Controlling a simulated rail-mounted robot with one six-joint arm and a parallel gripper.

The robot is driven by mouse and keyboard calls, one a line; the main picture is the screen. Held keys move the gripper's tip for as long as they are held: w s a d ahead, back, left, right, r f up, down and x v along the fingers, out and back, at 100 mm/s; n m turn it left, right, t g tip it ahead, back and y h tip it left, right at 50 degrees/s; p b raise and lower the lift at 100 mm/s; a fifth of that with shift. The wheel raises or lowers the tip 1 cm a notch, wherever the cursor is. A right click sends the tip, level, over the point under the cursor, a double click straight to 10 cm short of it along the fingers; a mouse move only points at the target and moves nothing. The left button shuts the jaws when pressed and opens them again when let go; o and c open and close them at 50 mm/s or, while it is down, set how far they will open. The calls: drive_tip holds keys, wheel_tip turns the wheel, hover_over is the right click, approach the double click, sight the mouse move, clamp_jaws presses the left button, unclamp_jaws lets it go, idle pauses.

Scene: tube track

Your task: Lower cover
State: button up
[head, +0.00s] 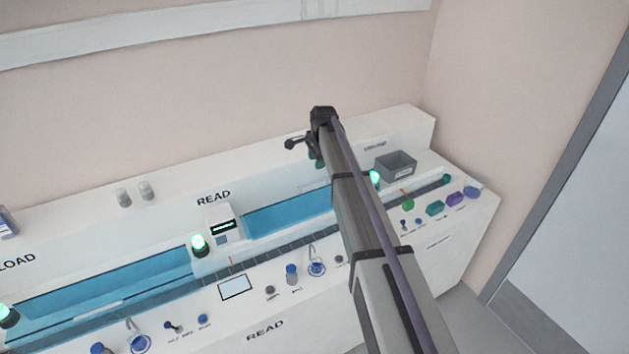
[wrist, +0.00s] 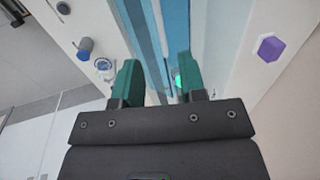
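A blue see-through cover (head: 290,213) lies over the track to the right of the upper READ label. Its right part is hidden behind my arm. A second blue cover (head: 110,290) is over the left stretch of the track. I cannot tell how far either is raised. My gripper (head: 314,157) is above the back of the bench, partly hidden by my arm. In the wrist view my gripper (wrist: 157,75) has its two green fingers apart and nothing visibly held. Blue strips (wrist: 178,28) of the track or cover run beyond the fingers.
A grey bin (head: 396,166) stands at the bench's right end. Knobs, a screen (head: 236,287) and several coloured buttons line the front. The wall (head: 240,110) rises behind.

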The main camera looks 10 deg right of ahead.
sight(314, 181)
drive_tip(key=b+x, duration=0.8)
drive_tip(key=x, duration=0.2)
drive_tip(key=shift+s+b, duration=0.2)
drive_tip(key=shift+b, duration=0.2)
drive_tip(key=shift+r, duration=0.2)
drive_tip(key=shift+c, duration=0.2)
clamp_jaws()
